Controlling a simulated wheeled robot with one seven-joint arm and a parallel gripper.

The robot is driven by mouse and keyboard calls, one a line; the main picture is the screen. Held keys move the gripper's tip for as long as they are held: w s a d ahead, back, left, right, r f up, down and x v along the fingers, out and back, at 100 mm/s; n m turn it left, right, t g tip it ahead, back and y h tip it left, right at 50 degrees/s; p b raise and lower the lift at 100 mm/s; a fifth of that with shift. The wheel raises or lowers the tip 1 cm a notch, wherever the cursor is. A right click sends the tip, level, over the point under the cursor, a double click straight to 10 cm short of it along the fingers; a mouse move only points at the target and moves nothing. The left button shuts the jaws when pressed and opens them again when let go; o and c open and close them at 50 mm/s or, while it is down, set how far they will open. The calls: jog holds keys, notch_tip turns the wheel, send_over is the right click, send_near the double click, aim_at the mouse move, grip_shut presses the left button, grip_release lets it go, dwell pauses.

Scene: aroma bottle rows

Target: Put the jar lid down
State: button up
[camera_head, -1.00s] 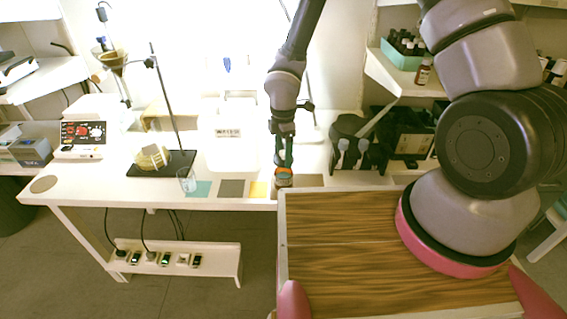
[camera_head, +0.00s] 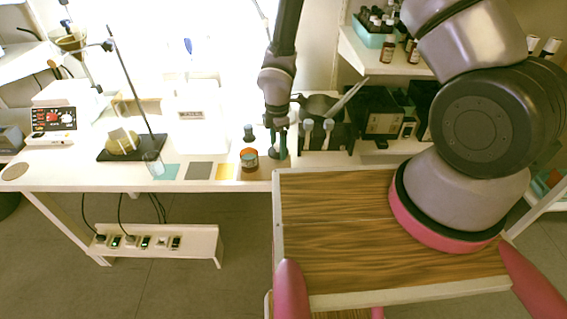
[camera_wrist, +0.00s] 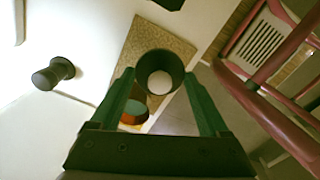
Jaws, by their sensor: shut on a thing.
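My gripper (camera_wrist: 160,88) has green fingers shut on a dark round jar lid (camera_wrist: 143,66) with a pale spot in its middle. The lid is between the fingertips, with the tan speckled patch (camera_wrist: 165,38) behind it in the wrist view. Whether the lid touches the surface cannot be told. The jar (camera_wrist: 134,112), with teal and orange-brown colours, shows partly behind the left finger. In the head view the jar (camera_head: 249,161) stands on the table just left of my gripper (camera_head: 279,157); the lid is hard to make out there.
A small dark bottle (camera_head: 248,134) stands behind the jar; it also shows in the wrist view (camera_wrist: 52,73). Teal, grey and yellow patches (camera_head: 199,171) lie along the table's front edge.

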aim_at(278, 144)
jog(key=shift+f, duration=3.35)
jog(key=o, duration=1.2)
jog(key=shift+f, duration=0.1)
notch_tip(278, 144, up, 12)
jog(key=shift+r, duration=0.2)
